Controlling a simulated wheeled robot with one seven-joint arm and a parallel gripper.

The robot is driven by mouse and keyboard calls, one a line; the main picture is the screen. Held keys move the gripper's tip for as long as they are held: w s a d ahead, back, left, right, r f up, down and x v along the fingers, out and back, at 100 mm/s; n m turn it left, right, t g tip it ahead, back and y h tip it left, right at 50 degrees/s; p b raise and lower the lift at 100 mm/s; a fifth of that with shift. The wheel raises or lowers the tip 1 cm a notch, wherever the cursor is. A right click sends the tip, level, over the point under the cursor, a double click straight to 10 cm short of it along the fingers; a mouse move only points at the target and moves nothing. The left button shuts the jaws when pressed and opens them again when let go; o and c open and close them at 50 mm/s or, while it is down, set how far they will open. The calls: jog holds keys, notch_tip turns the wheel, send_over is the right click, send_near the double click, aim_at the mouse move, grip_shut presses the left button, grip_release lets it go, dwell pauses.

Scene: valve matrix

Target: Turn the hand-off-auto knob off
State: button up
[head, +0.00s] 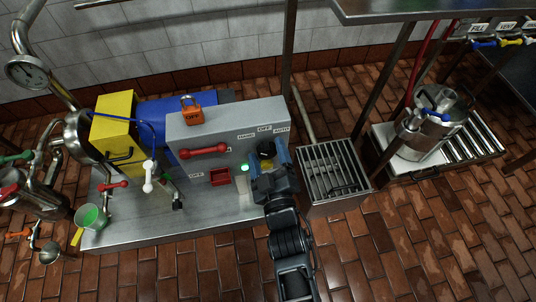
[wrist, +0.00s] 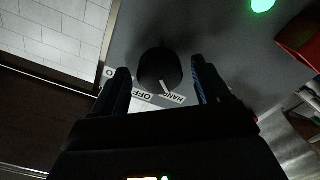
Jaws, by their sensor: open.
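The hand-off-auto knob (head: 266,148) is black and sits on the grey panel (head: 215,130), below the HAND, OFF and AUTO labels. In the wrist view the knob (wrist: 160,68) has a white pointer line. The line points close to the HAND label (wrist: 173,98), on the side towards the OFF label (wrist: 133,94). My gripper (wrist: 160,66) is open, with one finger on each side of the knob. Gaps show between the fingers and the knob. In the head view my gripper (head: 270,163) is in front of the panel and partly covers the knob's surroundings.
A green lamp (head: 244,168), a red handle (head: 203,152) and a red box-like part (head: 219,177) are left of the knob. An orange padlock (head: 191,110) is on top of the panel. A grated metal box (head: 335,172) stands to the right. Brick floor is open in front.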

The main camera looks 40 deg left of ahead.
jog(key=c, duration=1)
jog(key=shift+c, duration=0.2)
jog(key=shift+m, duration=0.3)
jog(key=m+p, duration=0.1)
jog(key=m, duration=0.3)
jog(key=shift+w+r+p, duration=0.1)
jog(key=shift+r+p, duration=0.05)
jog(key=shift+p, duration=0.25)
jog(key=shift+m+p, duration=0.65)
jog(key=shift+m, duration=1.95)
